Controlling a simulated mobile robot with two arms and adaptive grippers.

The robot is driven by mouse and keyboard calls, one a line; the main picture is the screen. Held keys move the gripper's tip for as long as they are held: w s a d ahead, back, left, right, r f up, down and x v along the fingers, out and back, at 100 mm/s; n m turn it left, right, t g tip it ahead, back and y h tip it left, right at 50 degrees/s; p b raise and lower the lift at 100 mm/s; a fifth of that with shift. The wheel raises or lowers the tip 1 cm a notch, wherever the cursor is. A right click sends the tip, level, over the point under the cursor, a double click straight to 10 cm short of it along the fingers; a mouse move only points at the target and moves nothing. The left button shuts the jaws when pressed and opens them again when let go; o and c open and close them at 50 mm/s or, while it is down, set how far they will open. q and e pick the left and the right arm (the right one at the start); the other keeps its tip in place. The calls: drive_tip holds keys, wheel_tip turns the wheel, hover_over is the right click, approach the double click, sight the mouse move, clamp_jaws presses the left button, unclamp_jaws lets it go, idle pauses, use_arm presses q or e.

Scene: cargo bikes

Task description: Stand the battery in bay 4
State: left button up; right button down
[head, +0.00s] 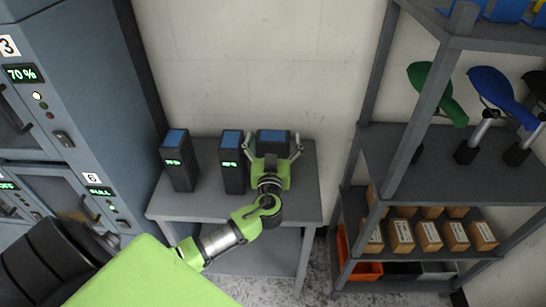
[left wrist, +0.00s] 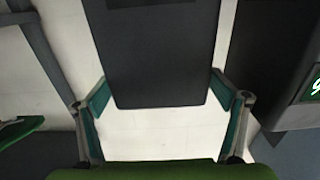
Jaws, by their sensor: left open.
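Three dark upright batteries with blue tops stand on a grey table: a left one (head: 178,165), a middle one (head: 232,165) and a right one (head: 272,137). The left and middle ones show lit green displays. My left gripper (head: 272,148) is open at the right battery, one finger on each side, and hides its lower front. In the left wrist view, that battery's dark body (left wrist: 155,55) reaches between the spread fingers (left wrist: 161,90); I cannot tell whether they touch it. Bays 3 and 6 show on the cabinet (head: 85,70); no bay 4 label is visible. My right gripper is out of view.
The grey table (head: 190,208) stands between the cabinet and a shelf rack (head: 425,165). The rack holds bike saddles (head: 495,88), several cardboard boxes (head: 428,236) and an orange bin (head: 366,270). The middle battery (left wrist: 285,60) is close beside my left gripper.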

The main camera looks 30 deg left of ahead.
use_arm(q)
drive_tip(key=c, duration=2.1)
drive_tip(key=shift+w+r, duration=0.15)
drive_tip(key=shift+r, duration=0.1)
drive_tip(key=shift+c, duration=0.4)
wheel_tip(320, 180, up, 10)
drive_tip(key=shift+b, duration=0.5)
wheel_tip(320, 180, up, 14)
drive_tip(key=p, duration=0.8)
drive_tip(key=s+d+f+m+t+h+b, duration=0.2)
drive_tip(key=s+d+f+m+h+b, duration=0.4)
drive_tip(key=s+d+f, duration=0.9)
drive_tip(key=shift+s+d+f+t+h+b, duration=0.4)
drive_tip(key=shift+d+f+h+b, duration=0.5)
drive_tip(key=shift+d+h, duration=0.9)
drive_tip(key=shift+d+r, duration=0.15)
drive_tip(key=shift+r, duration=0.1)
